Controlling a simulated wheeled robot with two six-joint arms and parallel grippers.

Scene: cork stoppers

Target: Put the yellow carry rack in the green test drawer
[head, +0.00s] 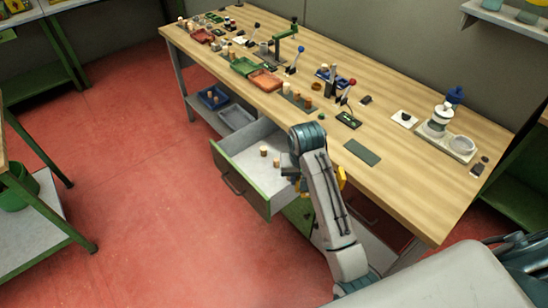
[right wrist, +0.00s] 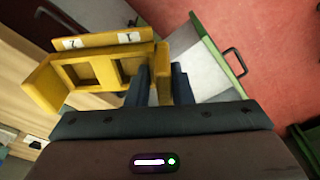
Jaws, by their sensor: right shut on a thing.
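The yellow carry rack (right wrist: 95,70) is held by my right gripper (right wrist: 162,85), whose dark fingers close on one end of it in the right wrist view. Two square openings and a plate with numbers show on the rack. In the head view only a little yellow of the rack (head: 342,177) shows beside my right arm. The green test drawer (head: 246,190) stands pulled out below the bench, with a light inside and several corks (head: 264,151) in it. My right gripper is over the drawer's right part; my arm hides some of it. My left gripper is not in view.
The wooden workbench (head: 420,170) carries trays, tools, bottles and a dark green mat (head: 361,152). A blue bin (head: 213,98) and a grey bin (head: 237,117) sit on the lower shelf. The red floor (head: 120,120) left of the drawer is clear.

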